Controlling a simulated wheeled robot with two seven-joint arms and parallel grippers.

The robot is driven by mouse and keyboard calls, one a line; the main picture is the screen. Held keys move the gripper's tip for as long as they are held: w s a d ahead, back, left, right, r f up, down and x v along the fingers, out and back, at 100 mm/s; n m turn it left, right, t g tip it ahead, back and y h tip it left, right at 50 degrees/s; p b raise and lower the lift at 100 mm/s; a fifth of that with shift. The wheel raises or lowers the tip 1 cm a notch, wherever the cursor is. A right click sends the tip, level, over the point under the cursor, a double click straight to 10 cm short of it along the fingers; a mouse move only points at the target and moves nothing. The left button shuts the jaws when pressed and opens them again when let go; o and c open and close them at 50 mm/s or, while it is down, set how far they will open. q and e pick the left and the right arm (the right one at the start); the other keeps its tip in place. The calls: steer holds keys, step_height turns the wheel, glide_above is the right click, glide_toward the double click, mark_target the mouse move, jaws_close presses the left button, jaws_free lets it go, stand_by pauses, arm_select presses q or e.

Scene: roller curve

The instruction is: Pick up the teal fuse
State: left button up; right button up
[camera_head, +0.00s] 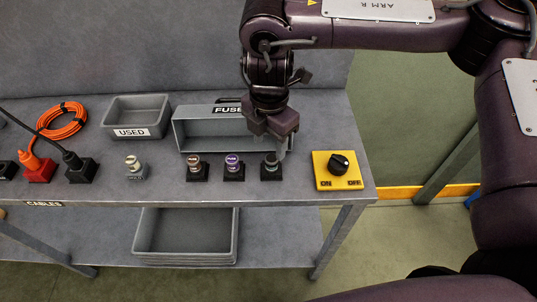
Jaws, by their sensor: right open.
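The teal fuse (270,162) stands upright in a black holder (271,173) at the right end of a row of fuses on the grey bench. My left gripper does not show.
A purple fuse (233,162), a brownish fuse (194,163) and a pale fuse (133,164) stand to the left. A yellow switch panel (337,171) is close on the right. The grey FUSES bin (187,138) is behind; a USED bin (137,107) is farther left.

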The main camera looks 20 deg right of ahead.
mark_target(272, 158)
steer(key=shift+s+d+f, duration=0.1)
steer(key=shift+s+f, duration=0.35)
steer(key=shift+f, duration=0.4)
steer(key=shift+w+d+f+p, duration=0.1)
steer(key=shift+d+f+p, duration=0.05)
steer(key=shift+f+p, duration=0.55)
steer(key=shift+w+f, duration=0.2)
steer(key=shift+f, duration=1.35)
steer(key=c, duration=0.5)
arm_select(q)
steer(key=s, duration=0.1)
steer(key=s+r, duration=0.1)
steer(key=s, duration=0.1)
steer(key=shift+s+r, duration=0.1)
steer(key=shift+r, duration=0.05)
arm_select(e)
steer(key=c, duration=0.6)
